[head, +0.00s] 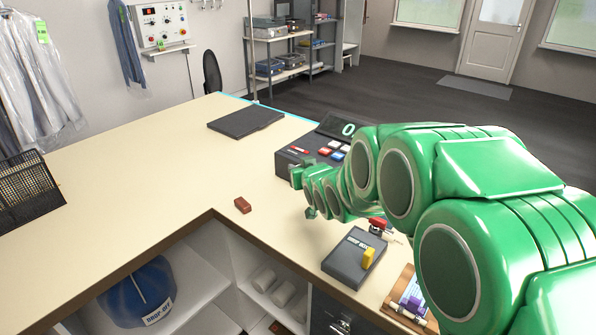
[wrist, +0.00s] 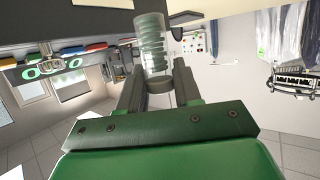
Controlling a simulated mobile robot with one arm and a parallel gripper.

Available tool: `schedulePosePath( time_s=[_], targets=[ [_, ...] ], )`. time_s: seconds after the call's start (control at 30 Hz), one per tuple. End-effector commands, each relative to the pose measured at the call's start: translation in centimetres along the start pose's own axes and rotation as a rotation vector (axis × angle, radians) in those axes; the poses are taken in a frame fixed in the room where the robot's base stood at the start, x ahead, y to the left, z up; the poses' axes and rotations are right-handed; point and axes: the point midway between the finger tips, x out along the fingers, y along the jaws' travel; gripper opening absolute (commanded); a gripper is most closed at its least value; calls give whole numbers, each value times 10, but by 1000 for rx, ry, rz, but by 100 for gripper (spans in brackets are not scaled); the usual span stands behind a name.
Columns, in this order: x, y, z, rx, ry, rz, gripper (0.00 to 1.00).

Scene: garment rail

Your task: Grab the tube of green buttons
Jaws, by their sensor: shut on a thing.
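The tube of green buttons (wrist: 152,48) is a clear cylinder with a stack of green discs inside. In the wrist view it stands out beyond my gripper (wrist: 158,82), whose two dark fingers close around its near end. In the head view my gripper (head: 308,196) is above the counter, in front of the cash register and partly hidden by my green arm. I cannot make out the tube clearly in the head view.
The cash register (head: 296,160) is close behind my gripper. The counter's left middle is clear.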

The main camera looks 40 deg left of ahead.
Motion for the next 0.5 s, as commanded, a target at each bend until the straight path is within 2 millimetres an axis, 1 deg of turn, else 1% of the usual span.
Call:
schedulePosePath(
  time_s=[0.03,0.2,0.33,0.5],
  targets=[
    [-8,-1,0,0,-1,0,4],
    [-33,-4,-4,0,4,1,4],
    [-48,-6,-3,1,0,0,4],
    [-64,-8,-6,0,3,0,4]
  ],
)
